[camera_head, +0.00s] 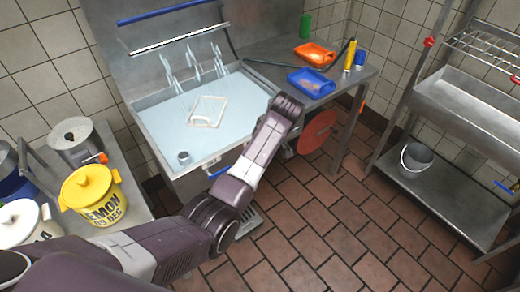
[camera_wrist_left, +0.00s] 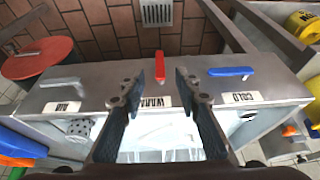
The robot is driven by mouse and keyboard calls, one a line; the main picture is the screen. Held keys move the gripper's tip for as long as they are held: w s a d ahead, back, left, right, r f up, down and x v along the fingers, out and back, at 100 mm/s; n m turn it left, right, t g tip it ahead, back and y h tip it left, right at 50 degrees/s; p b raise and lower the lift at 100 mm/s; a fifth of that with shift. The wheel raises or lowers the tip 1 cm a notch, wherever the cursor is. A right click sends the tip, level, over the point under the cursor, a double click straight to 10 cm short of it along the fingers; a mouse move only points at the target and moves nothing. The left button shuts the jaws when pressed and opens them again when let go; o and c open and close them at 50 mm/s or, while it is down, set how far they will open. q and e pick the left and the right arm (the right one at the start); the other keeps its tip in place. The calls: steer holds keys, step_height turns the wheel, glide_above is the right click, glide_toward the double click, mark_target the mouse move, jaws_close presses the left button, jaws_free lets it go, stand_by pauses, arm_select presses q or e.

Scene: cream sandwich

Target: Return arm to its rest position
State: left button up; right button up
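My left arm reaches from the lower left across the front of the sink (camera_head: 150,118) in the head view. Its wrist is at the sink's right front corner, and the fingers are hidden there. In the left wrist view my left gripper (camera_wrist_left: 158,88) is open, with its two fingers apart and nothing held. A red lever (camera_wrist_left: 160,66) on the sink's front panel shows between and just beyond the fingertips. Whether they touch it cannot be told. A blue lever (camera_wrist_left: 231,71) is to its right and a grey lever (camera_wrist_left: 61,84) to its left. My right gripper is not in view.
A pale frame-like object (camera_head: 207,111) is in the sink. A yellow lemon pot (camera_head: 90,193) stands on the left counter. Orange (camera_head: 314,54) and blue (camera_head: 311,82) trays are on the right table. A bucket (camera_head: 416,160) sits on the right rack. The floor between is clear.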

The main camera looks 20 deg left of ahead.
arm_select(q)
steer(key=shift+s+d+r, duration=0.15)
steer(key=shift+r, duration=0.35)
steer(key=s+a+f+m+h, duration=0.1)
steer(key=s+f+m, duration=0.2)
steer(key=s+f, duration=0.65)
steer(key=s+f+m+g+h, duration=0.15)
steer(key=s+f, duration=0.35)
steer(key=f, duration=0.9)
steer(key=s+a+f+m, duration=0.1)
steer(key=s+f+m, duration=0.2)
steer(key=s+f, duration=0.65)
steer(key=s+a+f+m, duration=0.1)
steer(key=s+f, duration=0.3)
steer(key=s, duration=0.6)
steer(key=s+a+f+m+h, duration=0.1)
steer(key=s+f, duration=0.4)
steer(key=s, duration=0.6)
steer(key=s+a+f+m, duration=0.3)
steer(key=s+f, duration=0.1)
steer(key=s, duration=0.6)
steer(key=shift+s+a+f, duration=0.25)
steer(key=shift+f, duration=0.05)
